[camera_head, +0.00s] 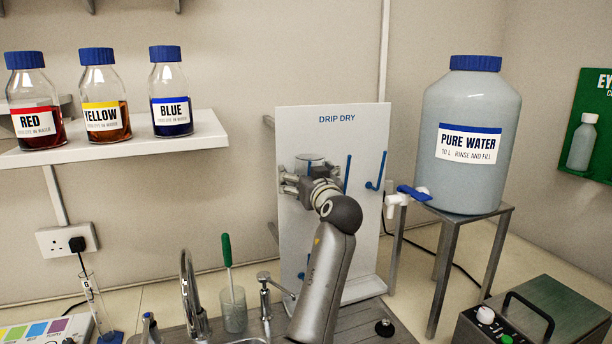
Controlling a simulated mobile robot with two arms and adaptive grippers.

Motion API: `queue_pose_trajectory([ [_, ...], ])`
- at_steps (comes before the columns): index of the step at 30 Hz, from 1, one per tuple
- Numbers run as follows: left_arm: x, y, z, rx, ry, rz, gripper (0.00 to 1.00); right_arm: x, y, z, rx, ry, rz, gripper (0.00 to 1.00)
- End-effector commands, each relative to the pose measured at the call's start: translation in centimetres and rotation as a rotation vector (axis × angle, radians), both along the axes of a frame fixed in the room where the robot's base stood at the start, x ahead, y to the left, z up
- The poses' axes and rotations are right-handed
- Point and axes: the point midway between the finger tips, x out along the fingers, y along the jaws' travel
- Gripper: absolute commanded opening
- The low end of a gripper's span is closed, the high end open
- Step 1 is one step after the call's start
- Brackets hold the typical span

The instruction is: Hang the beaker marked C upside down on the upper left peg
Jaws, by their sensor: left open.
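A clear glass beaker (311,160) shows at the upper left of the white DRIP DRY board (338,125), just above my left gripper. Its flat end seems to be up, but its lower part is hidden by the gripper, and no letter C is readable. My left gripper (293,182) is open, right at the beaker in front of the board. I cannot tell whether its fingers touch the glass. The upper left peg is hidden behind the beaker and gripper. Blue pegs (380,171) show to the right. My right gripper is not in view.
A sink tap (190,295) and a cup with a green-handled brush (232,311) stand at the lower left. A large PURE WATER bottle (464,170) sits on a metal stand (440,290) at right. Three coloured-liquid bottles stand on the shelf (110,152).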

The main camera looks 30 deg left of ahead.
Motion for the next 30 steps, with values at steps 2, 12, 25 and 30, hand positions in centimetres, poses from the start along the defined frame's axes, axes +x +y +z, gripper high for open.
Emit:
queue_pose_trajectory([
  [2,0.0,0.0,0.0,0.0,0.0,0.0,0.93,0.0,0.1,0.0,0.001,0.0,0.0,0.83],
  [12,0.0,0.0,0.0,0.0,0.0,0.0,0.93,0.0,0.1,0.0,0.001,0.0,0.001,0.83],
  [25,-1.6,-1.5,-0.1,0.0,0.0,0.0,0.93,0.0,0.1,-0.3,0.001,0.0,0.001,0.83],
  [30,-2.4,-2.4,-0.1,-0.001,-0.001,-0.001,0.93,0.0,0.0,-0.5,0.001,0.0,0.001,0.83],
])
